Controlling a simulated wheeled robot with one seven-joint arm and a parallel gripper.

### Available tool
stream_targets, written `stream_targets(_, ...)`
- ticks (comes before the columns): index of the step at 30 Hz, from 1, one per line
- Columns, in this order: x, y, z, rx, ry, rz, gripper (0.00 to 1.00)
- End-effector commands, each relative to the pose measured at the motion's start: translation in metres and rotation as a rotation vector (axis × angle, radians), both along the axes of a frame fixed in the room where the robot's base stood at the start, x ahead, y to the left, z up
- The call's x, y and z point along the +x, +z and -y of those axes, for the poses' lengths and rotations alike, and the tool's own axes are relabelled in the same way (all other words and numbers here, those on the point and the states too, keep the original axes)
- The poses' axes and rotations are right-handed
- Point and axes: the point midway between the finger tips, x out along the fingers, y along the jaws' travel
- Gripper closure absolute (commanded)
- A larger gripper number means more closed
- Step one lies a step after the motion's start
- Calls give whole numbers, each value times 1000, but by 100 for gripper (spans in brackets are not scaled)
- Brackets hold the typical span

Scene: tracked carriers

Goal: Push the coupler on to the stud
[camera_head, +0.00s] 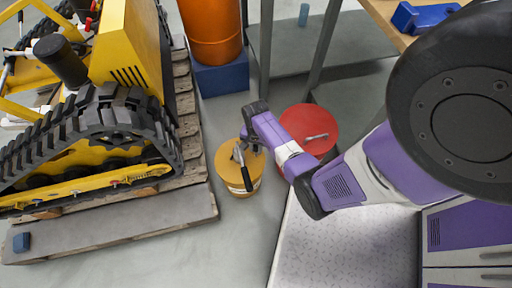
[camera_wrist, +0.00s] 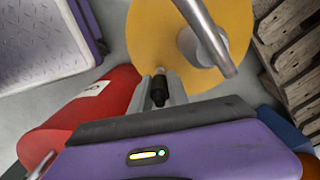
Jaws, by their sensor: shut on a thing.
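In the wrist view my gripper (camera_wrist: 160,88) is shut on a small black cylindrical piece with a pale tip, which I take to be the coupler (camera_wrist: 159,91). It shows in front of the orange-yellow drum (camera_wrist: 250,20), with the drum's grey bar handle (camera_wrist: 212,38) just beyond. The yellow tracked carrier (camera_head: 122,40) stands at the left. I cannot pick out the stud in either view.
A red drum (camera_head: 300,118) stands beside the orange-yellow one. The carrier rests on a wooden pallet (camera_head: 188,125), with a grey ramp or plank (camera_head: 120,228) in front. A blue crate (camera_head: 222,78) bears an orange cylinder (camera_head: 210,30). A wooden-topped table (camera_head: 385,12) stands behind.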

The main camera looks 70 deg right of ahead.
Motion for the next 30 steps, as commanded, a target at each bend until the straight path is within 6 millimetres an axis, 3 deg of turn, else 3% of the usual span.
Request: stream_targets(30,0,-17,0,0,0,0,100)
